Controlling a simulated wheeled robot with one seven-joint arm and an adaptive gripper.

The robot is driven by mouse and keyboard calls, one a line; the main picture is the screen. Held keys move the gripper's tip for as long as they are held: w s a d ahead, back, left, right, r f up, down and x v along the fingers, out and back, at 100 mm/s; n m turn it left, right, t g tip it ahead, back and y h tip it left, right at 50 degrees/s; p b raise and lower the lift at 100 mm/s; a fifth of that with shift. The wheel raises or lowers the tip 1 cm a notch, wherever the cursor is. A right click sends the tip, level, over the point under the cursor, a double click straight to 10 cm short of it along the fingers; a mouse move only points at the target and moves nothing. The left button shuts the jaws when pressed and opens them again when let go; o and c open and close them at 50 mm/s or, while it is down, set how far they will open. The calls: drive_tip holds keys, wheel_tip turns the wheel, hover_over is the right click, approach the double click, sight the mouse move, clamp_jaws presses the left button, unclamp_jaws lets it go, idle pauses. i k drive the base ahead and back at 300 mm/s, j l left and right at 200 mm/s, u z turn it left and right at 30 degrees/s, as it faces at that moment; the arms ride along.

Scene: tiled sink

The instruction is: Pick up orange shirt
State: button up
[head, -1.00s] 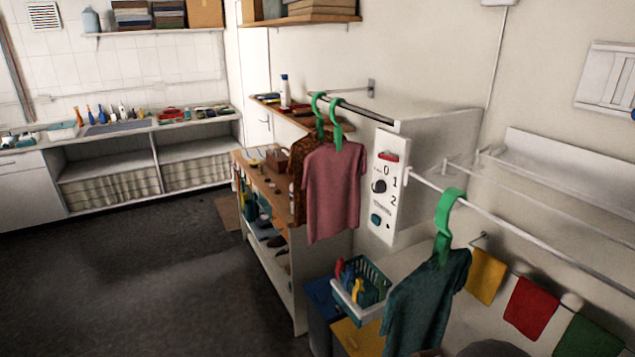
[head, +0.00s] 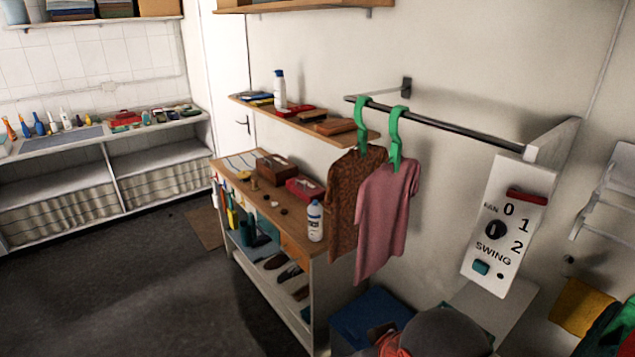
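A brownish-orange patterned shirt (head: 345,205) hangs on a green hanger from the dark wall rod (head: 440,122), near its left end. A pink shirt (head: 383,225) hangs on another green hanger just to its right and covers part of its right side. No shirt in plain orange shows. My gripper cannot be made out in the head view. A grey rounded shape at the bottom edge looks like part of my own arm, below and to the right of the shirts.
A wooden bench (head: 268,205) with boxes and a white bottle (head: 315,221) stands left of the shirts. A shelf (head: 310,122) is above it. A fan control panel (head: 508,226) is at right. The dark floor (head: 150,285) at left is clear.

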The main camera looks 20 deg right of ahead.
sight(345, 176)
drive_tip(key=i+j, duration=0.85)
drive_tip(key=i+j+z, duration=0.1)
drive_tip(key=i+j, duration=0.75)
drive_tip(key=j, duration=0.1)
